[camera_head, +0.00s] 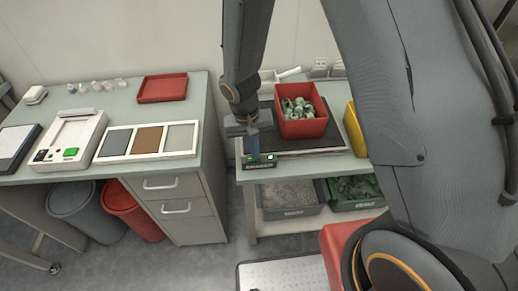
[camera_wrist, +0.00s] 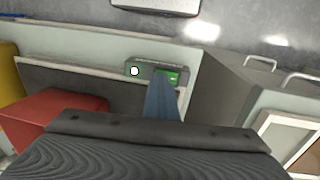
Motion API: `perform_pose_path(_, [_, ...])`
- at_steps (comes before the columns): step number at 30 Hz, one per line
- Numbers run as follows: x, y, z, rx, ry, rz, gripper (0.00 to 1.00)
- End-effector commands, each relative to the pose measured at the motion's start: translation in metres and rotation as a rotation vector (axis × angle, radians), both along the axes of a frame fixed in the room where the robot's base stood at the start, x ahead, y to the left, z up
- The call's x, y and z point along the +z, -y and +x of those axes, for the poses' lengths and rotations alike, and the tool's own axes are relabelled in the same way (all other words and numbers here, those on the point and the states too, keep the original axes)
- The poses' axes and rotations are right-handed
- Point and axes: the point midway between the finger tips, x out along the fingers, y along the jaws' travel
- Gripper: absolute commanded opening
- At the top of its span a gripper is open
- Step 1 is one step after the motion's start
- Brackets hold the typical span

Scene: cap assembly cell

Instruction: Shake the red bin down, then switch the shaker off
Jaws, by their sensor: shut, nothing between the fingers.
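The red bin (camera_head: 303,129) stands on the dark shaker plate (camera_head: 333,138) on the right-hand bench, with several pale green and white caps inside. It also shows at the left of the wrist view (camera_wrist: 48,115). The shaker control box (camera_head: 262,165) sits at the bench's front edge, with a green light lit. In the wrist view the box (camera_wrist: 147,66) shows a white round spot and a green lit part. My gripper (camera_head: 253,157) is shut and empty, pointing down at the box. Its blue fingers (camera_wrist: 160,95) overlap the box beside the green part; I cannot tell whether they touch.
A yellow bin (camera_head: 355,128) stands right of the plate. Grey and green crates (camera_head: 290,212) sit on the shelf below. The left bench holds a red tray (camera_head: 162,88), a three-panel board (camera_head: 148,140) and a device with a green button (camera_head: 70,152). A floor gap separates the benches.

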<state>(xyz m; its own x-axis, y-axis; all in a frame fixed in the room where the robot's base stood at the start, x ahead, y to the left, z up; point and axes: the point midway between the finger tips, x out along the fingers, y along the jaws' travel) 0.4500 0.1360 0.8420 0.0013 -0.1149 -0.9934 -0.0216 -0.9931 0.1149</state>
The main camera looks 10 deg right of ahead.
Motion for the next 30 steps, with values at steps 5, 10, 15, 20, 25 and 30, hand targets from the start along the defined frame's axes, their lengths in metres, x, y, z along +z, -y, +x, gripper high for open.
perform_pose_path(5, [0.005,-0.005,-0.004,0.004,-0.003,0.002,0.0])
perform_pose_path(10, [0.031,0.005,-0.003,-0.003,0.0,0.008,0.0])
perform_pose_path(15, [0.054,0.008,0.0,-0.007,0.005,0.011,0.0])
perform_pose_path(20, [0.078,0.006,0.001,-0.005,0.006,0.01,0.0])
perform_pose_path(25, [0.105,0.005,0.001,-0.004,0.006,0.01,0.0])
perform_pose_path(30, [0.127,0.003,0.0,-0.003,0.005,0.01,0.0])
